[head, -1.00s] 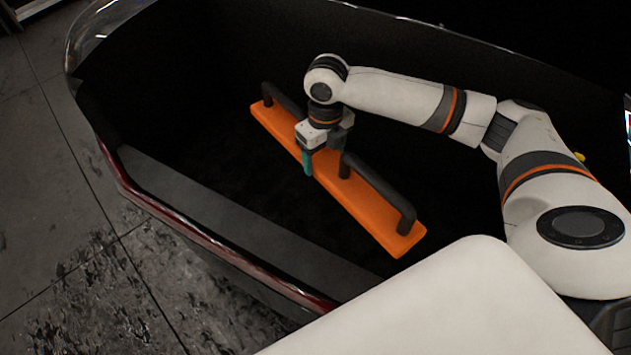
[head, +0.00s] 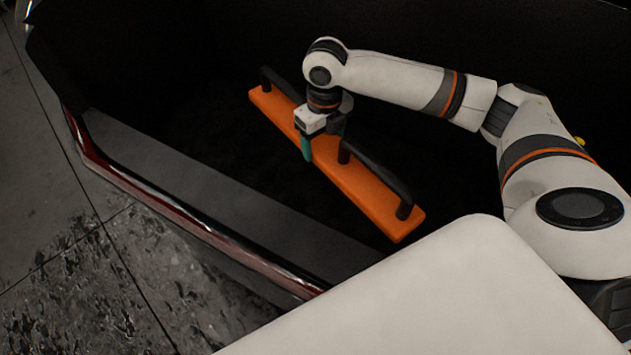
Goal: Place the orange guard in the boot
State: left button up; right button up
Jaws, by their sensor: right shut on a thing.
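The orange guard (head: 362,193) is a long flat orange bar with black handles on top. It lies diagonally in the head view, over the dark inside of the boot (head: 200,135). My right gripper (head: 312,148) is shut on the guard near its middle, between the handles, with a teal fingertip at the near edge. Part of the grip is hidden behind the gripper body. I cannot tell whether the guard touches the boot floor or hangs above it. My left gripper is not in view.
The boot's grey sill (head: 200,190) and red-edged rear rim (head: 165,212) run diagonally along the near left side. The wet-looking tiled floor (head: 85,290) lies outside. Dark boot walls rise behind the guard and my right arm.

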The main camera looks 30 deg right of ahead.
jog(key=b, duration=0.6)
send_over(322, 193)
notch_tip(322, 193, down, 7)
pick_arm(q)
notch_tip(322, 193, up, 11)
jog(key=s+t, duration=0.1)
pick_arm(e)
notch_tip(322, 193, down, 6)
jog(key=shift+r+b, duration=0.1)
jog(key=shift+b, duration=1)
notch_tip(322, 193, down, 5)
jog(key=shift+r+b, duration=0.15)
jog(key=shift+b, duration=0.55)
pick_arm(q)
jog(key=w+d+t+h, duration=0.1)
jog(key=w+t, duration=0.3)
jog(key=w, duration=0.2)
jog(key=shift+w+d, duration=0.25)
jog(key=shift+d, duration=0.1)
pick_arm(e)
jog(key=o, duration=1.4)
